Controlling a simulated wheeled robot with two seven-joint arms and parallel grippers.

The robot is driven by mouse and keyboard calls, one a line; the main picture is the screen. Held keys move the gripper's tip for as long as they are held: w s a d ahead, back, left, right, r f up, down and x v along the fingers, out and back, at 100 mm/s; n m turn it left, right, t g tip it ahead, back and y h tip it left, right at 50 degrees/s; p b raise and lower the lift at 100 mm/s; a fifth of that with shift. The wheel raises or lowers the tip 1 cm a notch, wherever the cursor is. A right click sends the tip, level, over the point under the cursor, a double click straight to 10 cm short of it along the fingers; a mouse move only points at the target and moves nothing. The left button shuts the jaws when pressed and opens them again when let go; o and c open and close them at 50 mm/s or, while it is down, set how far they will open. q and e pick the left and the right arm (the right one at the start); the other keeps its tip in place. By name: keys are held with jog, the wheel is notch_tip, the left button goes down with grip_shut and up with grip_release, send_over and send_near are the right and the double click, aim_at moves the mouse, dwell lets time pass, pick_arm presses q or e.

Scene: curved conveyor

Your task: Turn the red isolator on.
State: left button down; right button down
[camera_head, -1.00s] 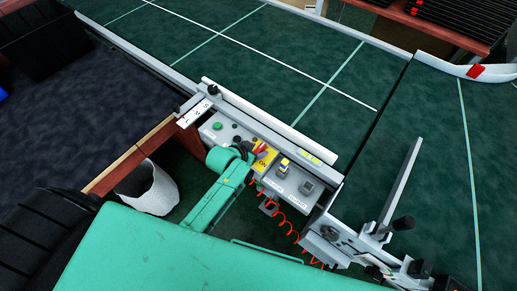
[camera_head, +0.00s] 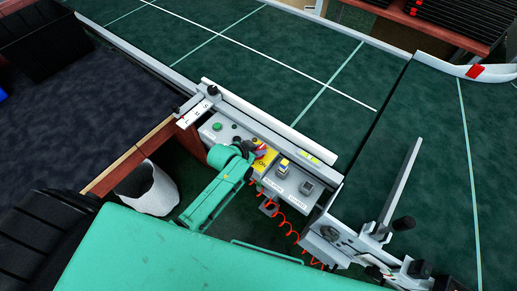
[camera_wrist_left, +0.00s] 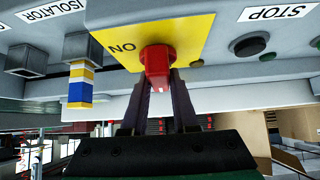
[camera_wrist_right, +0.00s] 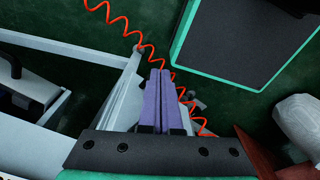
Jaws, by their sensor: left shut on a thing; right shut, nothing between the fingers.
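The red isolator (camera_head: 260,154) is a red rotary handle on a yellow plate (camera_head: 262,167) marked ON, on the grey control panel. In the left wrist view the isolator handle (camera_wrist_left: 157,64) sits between the tips of my left gripper (camera_wrist_left: 166,85), which is shut on it. The ON marking on the yellow plate (camera_wrist_left: 195,32) appears upside down there, left of the handle. In the head view my left gripper (camera_head: 251,155) reaches the panel from the left and partly covers the handle. My right gripper (camera_wrist_right: 158,75) is shut and empty; I see it only in the right wrist view.
A blue, white and yellow part (camera_wrist_left: 80,82) and a grey socket (camera_wrist_left: 27,60) stand beside the yellow plate. A coiled red cord (camera_head: 285,207) hangs below the panel. A white bin (camera_head: 150,190) stands left of my arm.

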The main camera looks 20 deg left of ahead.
pick_arm(q)
jog(key=shift+a+m+h, duration=0.1)
jog(key=shift+m+h, duration=0.2)
jog(key=shift+m, duration=0.3)
jog(key=shift+w+f+m+g+h+b, duration=0.1)
jog(key=shift+m+g+h+b, duration=0.3)
jog(key=shift+m+g+h, duration=0.3)
jog(key=m+g+h+b, duration=0.1)
jog(key=m+g+b, duration=0.1)
jog(key=m+b, duration=0.2)
jog(key=m+g+h+b, duration=0.1)
jog(key=m+g+b, duration=0.2)
jog(key=b, duration=0.3)
jog(key=m+g+h+b, duration=0.1)
jog(key=m+g+b, duration=0.1)
jog(key=m+b, duration=0.2)
jog(key=shift+f+m+g+b, duration=0.15)
jog(key=shift+m+g+b, duration=0.25)
jog(key=shift+b, duration=0.65)
jog(key=shift+r+m+g+b, duration=0.2)
jog(key=shift+m+g+b, duration=1)
jog(key=shift+m+b, duration=0.25)
jog(key=shift+y, duration=0.3)
jog(key=c, duration=0.7)
grip_release()
